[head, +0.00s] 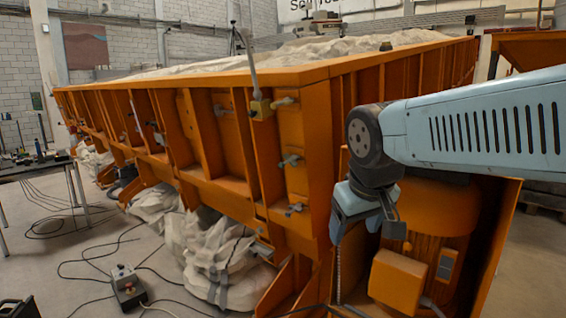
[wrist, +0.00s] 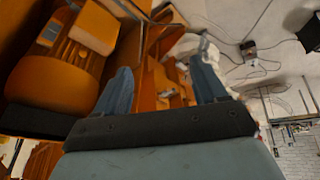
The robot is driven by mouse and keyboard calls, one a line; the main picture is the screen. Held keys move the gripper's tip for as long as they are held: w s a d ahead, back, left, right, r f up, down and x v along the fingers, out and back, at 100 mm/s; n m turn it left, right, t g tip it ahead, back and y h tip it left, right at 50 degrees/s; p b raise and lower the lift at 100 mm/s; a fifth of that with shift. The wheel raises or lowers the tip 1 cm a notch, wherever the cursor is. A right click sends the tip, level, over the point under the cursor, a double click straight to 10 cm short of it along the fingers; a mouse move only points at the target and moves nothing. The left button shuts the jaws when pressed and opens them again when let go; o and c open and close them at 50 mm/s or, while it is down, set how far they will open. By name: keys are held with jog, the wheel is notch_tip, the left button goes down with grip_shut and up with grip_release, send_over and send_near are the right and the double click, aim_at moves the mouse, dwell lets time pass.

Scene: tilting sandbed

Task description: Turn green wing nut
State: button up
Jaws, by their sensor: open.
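No clearly green wing nut can be made out in either view. Several small metal fittings sit on the near end of the orange sandbed (head: 320,74) in the head view: an upper fitting (head: 283,102), a middle fitting (head: 290,160) and a lower fitting (head: 294,209). Their colour is too hard to tell at this size. A yellowish block with a lever (head: 261,108) is near the top rim. My gripper (head: 368,232) points down, right of these fittings and apart from them. In the wrist view my gripper (wrist: 162,74) is open and empty, its two blue fingers spread.
An orange motor housing with a box (head: 398,281) stands just below my gripper. White sacks (head: 225,255) lie under the sandbed. A control box (head: 127,287) and loose cables lie on the floor. A table (head: 40,168) stands at the left.

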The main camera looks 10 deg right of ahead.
jog(key=o, duration=0.3)
jog(key=w+d+n+g+h, duration=0.2)
jog(key=w+d+n+h, duration=0.1)
jog(key=w, duration=0.6)
jog(key=shift+d+n+h, duration=0.35)
jog(key=shift+n+h, duration=0.55)
jog(key=shift+h, duration=0.2)
jog(key=n+t+h, duration=0.7)
jog(key=n+t, duration=0.2)
jog(key=n, duration=0.5)
send_near(287, 161)
jog(key=x, duration=1)
jog(key=shift+w+d, duration=0.1)
jog(key=shift+d, duration=0.1)
jog(key=shift+t, duration=0.4)
jog(key=shift+c, duration=0.3)
jog(key=c, duration=0.9)
jog(key=shift+d, duration=0.15)
jog(key=shift+c, duration=0.5)
